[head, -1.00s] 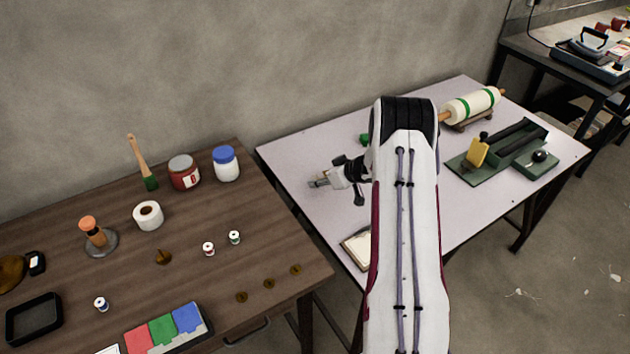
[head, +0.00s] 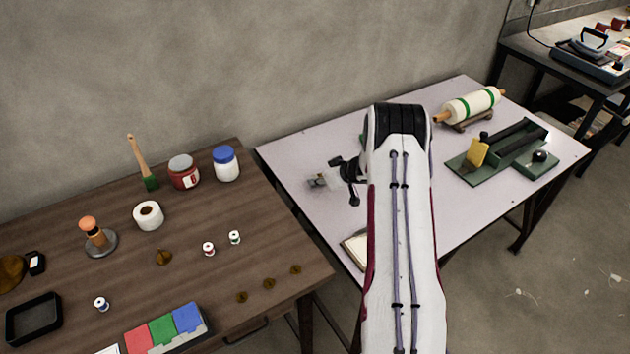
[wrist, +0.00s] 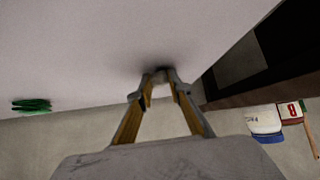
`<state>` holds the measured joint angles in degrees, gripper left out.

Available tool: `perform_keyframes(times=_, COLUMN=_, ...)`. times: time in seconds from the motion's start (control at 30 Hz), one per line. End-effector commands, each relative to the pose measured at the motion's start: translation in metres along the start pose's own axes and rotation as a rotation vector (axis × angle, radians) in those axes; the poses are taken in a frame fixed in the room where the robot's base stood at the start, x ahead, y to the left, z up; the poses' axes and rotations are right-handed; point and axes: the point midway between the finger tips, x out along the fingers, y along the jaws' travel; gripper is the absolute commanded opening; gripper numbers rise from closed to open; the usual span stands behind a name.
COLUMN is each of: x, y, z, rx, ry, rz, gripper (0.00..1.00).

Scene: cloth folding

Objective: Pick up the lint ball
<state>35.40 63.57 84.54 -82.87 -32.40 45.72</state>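A small dark grey fuzzy spot, apparently the lint ball (wrist: 156,71), shows on the pale table just between and beyond my fingertips in the wrist view. I cannot tell whether the fingers touch it. My gripper (wrist: 161,84) has its fingers spread with a gap between the tips, low over the pale table. In the head view my gripper (head: 317,181) is near the left part of the pale table (head: 300,145); the lint ball cannot be made out clearly there.
A green item (wrist: 31,105) lies on the table to the left in the wrist view. A framed pad (head: 356,250) lies at the table's front edge, partly behind my arm. A rolling pin (head: 470,106) and a green tool base (head: 480,170) stand right. A brown table (head: 200,285) adjoins left.

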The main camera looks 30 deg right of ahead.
Motion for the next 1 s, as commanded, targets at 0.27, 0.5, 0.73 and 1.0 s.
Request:
perform_keyframes(times=0.27, x=0.0, y=0.0, z=0.0, rx=0.0, ry=0.0, rz=0.0, gripper=0.13)
perform_keyframes(times=0.5, x=-0.003, y=0.0, z=-0.003, rx=-0.001, ry=0.001, rz=0.0, gripper=0.13)
perform_keyframes(times=0.73, x=-0.015, y=0.0, z=-0.017, rx=-0.002, ry=0.001, rz=0.001, gripper=0.13)
perform_keyframes(times=1.0, x=-0.039, y=0.001, z=-0.043, rx=-0.002, ry=0.002, rz=0.001, gripper=0.13)
